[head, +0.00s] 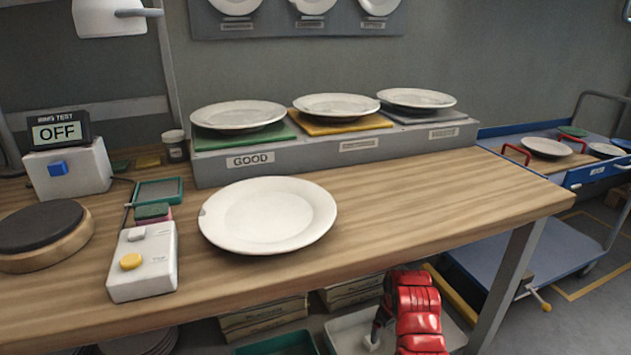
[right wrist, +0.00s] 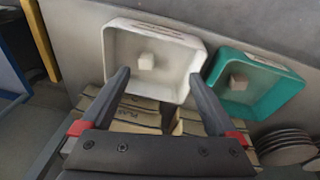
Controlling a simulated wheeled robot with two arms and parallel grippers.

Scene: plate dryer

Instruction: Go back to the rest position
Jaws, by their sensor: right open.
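My right arm, red, comes in at the bottom of the head view, in front of and below the table edge. Its dark gripper (head: 379,326) points down, partly hidden by the arm. In the right wrist view the gripper (right wrist: 158,76) has its two fingers spread with nothing between them. Beyond the fingertips is a white tray (right wrist: 112,45) with a small pale block (right wrist: 147,61) in it. My left gripper is in neither view. A white plate (head: 267,215) lies on the wooden table (head: 400,200), with a small mark at its left rim.
Plates rest on the grey stand's green (head: 240,137), yellow (head: 340,124) and grey pads. A white button box (head: 143,262) and tester (head: 66,170) stand left. Below are a teal tray (right wrist: 275,85), boxes (head: 262,318) and stacked plates (right wrist: 287,147). A blue cart (head: 540,255) stands right.

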